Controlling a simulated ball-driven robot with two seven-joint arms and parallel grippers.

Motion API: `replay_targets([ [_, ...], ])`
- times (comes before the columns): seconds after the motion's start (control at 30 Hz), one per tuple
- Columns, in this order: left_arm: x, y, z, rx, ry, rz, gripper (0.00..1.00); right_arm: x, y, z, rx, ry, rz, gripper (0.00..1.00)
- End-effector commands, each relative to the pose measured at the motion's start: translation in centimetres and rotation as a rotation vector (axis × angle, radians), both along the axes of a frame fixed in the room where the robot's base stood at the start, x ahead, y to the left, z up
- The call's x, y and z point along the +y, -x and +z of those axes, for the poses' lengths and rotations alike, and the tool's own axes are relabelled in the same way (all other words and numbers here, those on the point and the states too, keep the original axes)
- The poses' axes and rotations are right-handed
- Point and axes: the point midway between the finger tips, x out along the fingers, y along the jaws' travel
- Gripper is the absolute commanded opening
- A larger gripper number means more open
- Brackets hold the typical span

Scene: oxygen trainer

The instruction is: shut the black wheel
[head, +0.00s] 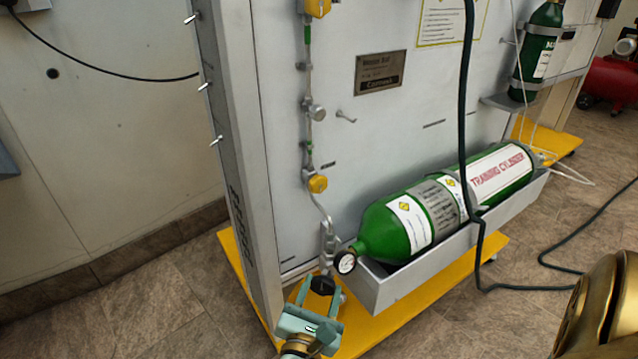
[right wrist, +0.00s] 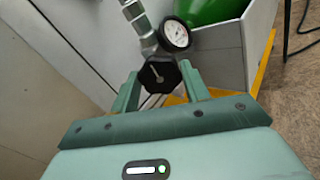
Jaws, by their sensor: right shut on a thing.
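The black wheel (head: 322,285) is a small lobed knob at the low end of the pipe run, below the pressure gauge (head: 345,262). My right gripper (head: 309,296) is at the wheel, its teal fingers on either side. In the right wrist view the black wheel (right wrist: 159,74) sits between the two fingertips, with a pale line on its face. My right gripper (right wrist: 160,85) is shut on it. The gauge (right wrist: 175,34) stands just behind the wheel. My left gripper is not in view.
A green training cylinder (head: 405,222) lies in a grey trough (head: 385,290) to the right of the wheel. A yellow base (head: 360,330) runs below. A grey post (head: 236,170) stands to the left. A dark hose (head: 464,120) hangs across the panel.

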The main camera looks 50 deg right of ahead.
Motion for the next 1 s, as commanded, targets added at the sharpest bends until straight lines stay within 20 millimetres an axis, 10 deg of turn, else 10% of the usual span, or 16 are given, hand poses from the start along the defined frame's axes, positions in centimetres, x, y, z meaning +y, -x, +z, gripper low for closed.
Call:
replay_targets([
  [0.5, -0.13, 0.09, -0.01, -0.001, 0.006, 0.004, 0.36, 0.15, 0.15, -0.44, -0.009, -0.018, 0.0, 0.23],
  [0.53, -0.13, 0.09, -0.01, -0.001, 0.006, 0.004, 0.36, 0.14, 0.16, -0.44, -0.008, -0.019, 0.0, 0.54],
  [0.6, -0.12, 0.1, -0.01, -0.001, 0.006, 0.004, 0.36, 0.12, 0.14, -0.39, -0.009, -0.017, 0.0, 0.67],
  [1.0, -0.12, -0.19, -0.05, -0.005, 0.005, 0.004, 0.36, 0.22, -0.04, -0.15, -0.013, -0.011, 0.0, 0.67],
])
